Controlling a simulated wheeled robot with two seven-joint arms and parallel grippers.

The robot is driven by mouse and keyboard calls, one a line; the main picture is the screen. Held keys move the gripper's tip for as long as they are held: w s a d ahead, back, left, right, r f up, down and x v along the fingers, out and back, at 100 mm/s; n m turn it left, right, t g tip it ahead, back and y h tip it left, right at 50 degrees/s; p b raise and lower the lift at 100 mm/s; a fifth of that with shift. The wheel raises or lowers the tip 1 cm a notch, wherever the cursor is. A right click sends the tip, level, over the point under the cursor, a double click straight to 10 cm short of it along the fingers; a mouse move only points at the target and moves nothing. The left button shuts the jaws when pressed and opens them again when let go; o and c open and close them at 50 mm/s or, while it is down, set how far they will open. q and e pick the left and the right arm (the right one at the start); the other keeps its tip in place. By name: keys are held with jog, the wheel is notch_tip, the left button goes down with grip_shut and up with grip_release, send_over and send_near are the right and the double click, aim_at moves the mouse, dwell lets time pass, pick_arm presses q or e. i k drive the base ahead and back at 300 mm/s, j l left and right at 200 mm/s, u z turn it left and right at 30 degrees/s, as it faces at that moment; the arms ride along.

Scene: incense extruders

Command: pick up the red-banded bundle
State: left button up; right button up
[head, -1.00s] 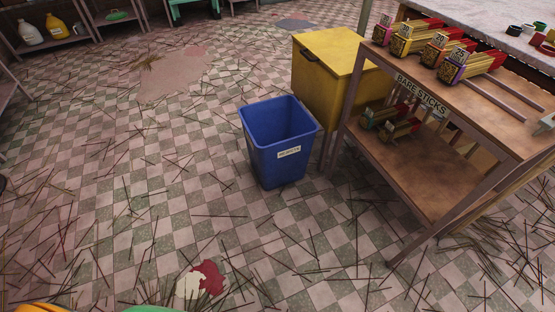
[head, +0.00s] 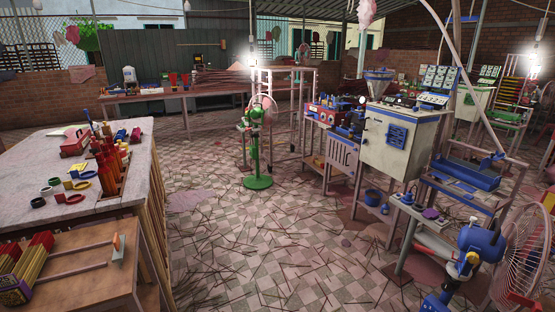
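No bundle that I can make out as the red-banded one is clear in this view. Several stick bundles (head: 30,268) with red and yellow lengths lie on the wooden shelf top (head: 85,285) at the lower left, partly cut off by the picture's edge; bands on them cannot be told. Red upright pieces (head: 108,168) stand in a wooden holder on the grey-topped table (head: 30,165) above that shelf. Coloured rings (head: 70,198) lie beside the holder. Neither of my grippers is in view.
A green pedestal fan (head: 257,150) stands mid-floor. Machines (head: 398,135) and a blue fan (head: 480,245) line the right. A long bench (head: 190,95) runs along the back. The tiled floor (head: 270,250) between is open but strewn with loose sticks.

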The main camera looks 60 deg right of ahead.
aim_at(319, 163)
jog(key=i+l+z, duration=0.1)
jog(key=l+z, duration=0.35)
jog(key=i+l+z, duration=0.15)
jog(key=l+z, duration=0.15)
jog(key=z, duration=0.15)
jog(key=i+l+z, duration=0.2)
jog(key=z, duration=0.25)
jog(key=i+l+z, duration=0.25)
jog(key=z, duration=0.25)
jog(key=i+l+z, duration=0.35)
jog(key=i, duration=0.45)
jog(key=i+z, duration=0.3)
jog(key=i, duration=0.5)
